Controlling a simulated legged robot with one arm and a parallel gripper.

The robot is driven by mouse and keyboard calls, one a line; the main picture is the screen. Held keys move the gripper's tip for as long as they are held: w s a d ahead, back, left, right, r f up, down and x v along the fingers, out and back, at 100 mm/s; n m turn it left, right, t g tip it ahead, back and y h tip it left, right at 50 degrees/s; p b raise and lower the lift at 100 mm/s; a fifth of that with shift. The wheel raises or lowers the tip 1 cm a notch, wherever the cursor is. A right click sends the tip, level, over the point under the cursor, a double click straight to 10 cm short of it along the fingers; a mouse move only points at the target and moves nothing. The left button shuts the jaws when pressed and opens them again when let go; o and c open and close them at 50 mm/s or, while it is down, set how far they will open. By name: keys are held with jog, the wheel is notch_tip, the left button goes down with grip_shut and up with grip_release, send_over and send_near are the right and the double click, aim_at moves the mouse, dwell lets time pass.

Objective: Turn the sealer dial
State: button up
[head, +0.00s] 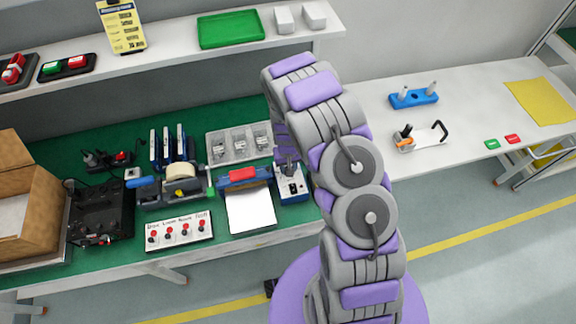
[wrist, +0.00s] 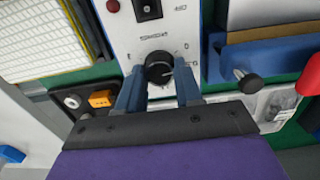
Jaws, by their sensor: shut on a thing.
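The sealer dial (wrist: 158,68) is a round black knob on a white panel (wrist: 182,32) with printed marks around it. A red round light and a black rocker switch sit above it on the same panel. My gripper (wrist: 158,82) has its two blue-grey fingers on either side of the dial and is shut on it. In the head view the small blue and white sealer unit (head: 292,190) stands on the green bench mat, with my gripper (head: 287,165) at its top. My arm hides part of the area behind it.
A blue sealer with a red bar (head: 242,178) and a white sheet (head: 250,211) stand just left. A tray of parts (head: 238,142) lies behind. The right bench has free room.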

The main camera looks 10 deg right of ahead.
jog(key=m, duration=0.5)
jog(key=shift+m, duration=0.3)
jog(key=m, duration=0.5)
jog(key=shift+m, duration=0.3)
jog(key=o, duration=1)
jog(key=shift+o, duration=0.2)
jog(key=shift+r, duration=0.15)
notch_tip(320, 180, up, 17)
jog(key=p, duration=0.1)
jog(key=shift+a, duration=0.1)
